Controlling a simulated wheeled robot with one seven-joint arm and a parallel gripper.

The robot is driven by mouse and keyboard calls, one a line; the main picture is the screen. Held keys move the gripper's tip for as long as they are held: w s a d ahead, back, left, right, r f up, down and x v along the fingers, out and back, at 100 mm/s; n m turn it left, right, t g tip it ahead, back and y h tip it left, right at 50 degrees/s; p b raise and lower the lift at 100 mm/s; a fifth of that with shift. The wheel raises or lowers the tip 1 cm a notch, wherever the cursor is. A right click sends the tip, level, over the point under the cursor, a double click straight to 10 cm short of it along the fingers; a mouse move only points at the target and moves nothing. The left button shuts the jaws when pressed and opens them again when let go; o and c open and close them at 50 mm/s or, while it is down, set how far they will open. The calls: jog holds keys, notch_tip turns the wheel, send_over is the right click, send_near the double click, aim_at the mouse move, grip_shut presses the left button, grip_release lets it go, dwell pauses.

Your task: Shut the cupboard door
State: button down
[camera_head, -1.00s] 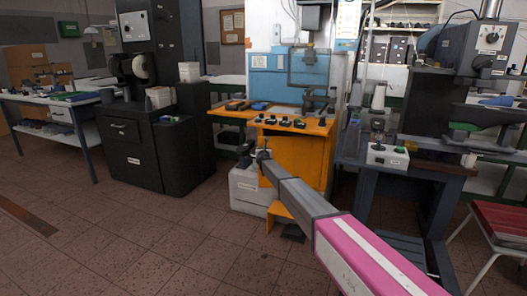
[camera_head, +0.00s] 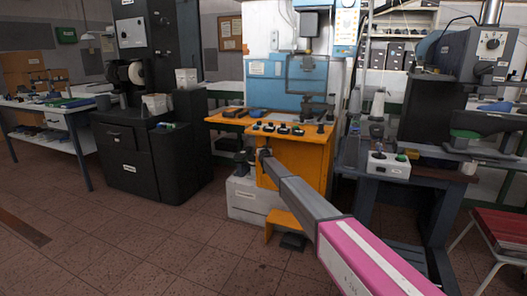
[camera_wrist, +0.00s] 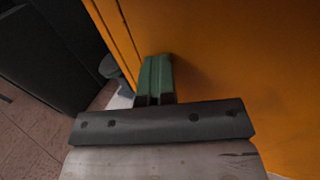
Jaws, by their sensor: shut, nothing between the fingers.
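The orange cupboard front (camera_head: 303,165) is the lower body of a blue and orange machine, in the middle of the head view. In the wrist view a broad orange panel (camera_wrist: 235,60) fills the right side, with a narrow seam along its left edge. I cannot tell whether this door stands slightly ajar. My gripper (camera_head: 263,153) is at the left part of the orange front, below the control ledge. In the wrist view its greenish fingers (camera_wrist: 155,75) are shut and empty, close to the panel beside the seam. Whether they touch it is not clear.
A white box (camera_head: 248,200) stands on the floor left of the orange base. An orange foot piece (camera_head: 283,222) juts out in front. A black cabinet (camera_head: 140,160) stands left, a dark workbench (camera_head: 385,175) right. The tiled floor in front is open.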

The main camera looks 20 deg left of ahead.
jog(key=shift+w+a+r, duration=0.1)
jog(key=shift+w+r, duration=0.1)
jog(key=shift+w, duration=0.6)
jog(key=shift+s, duration=0.1)
jog(key=s, duration=1.5)
jog(key=s+d+f+n+g, duration=0.3)
jog(key=s+d+n, duration=0.35)
jog(key=d, duration=0.55)
jog(key=s+d+f+n+g, duration=0.25)
jog(key=s+d+n, duration=0.45)
jog(key=d, duration=0.5)
jog(key=s+d+f+n+g, duration=0.35)
jog(key=s+d+n, duration=0.35)
jog(key=d, duration=0.6)
jog(key=s+d+f+n+g+h, duration=0.1)
jog(key=s+d+n+g+h, duration=0.2)
jog(key=s+d, duration=1.1)
jog(key=s+d+f+n+g+h, duration=0.2)
jog(key=s+d+n+g, duration=0.3)
jog(key=s+d, duration=1)
jog(key=s+n, duration=0.3)
jog(key=s, duration=0.5)
jog(key=shift+d+n+h, duration=0.25)
jog(key=shift+n+h, duration=0.1)
jog(key=shift+h, duration=0.05)
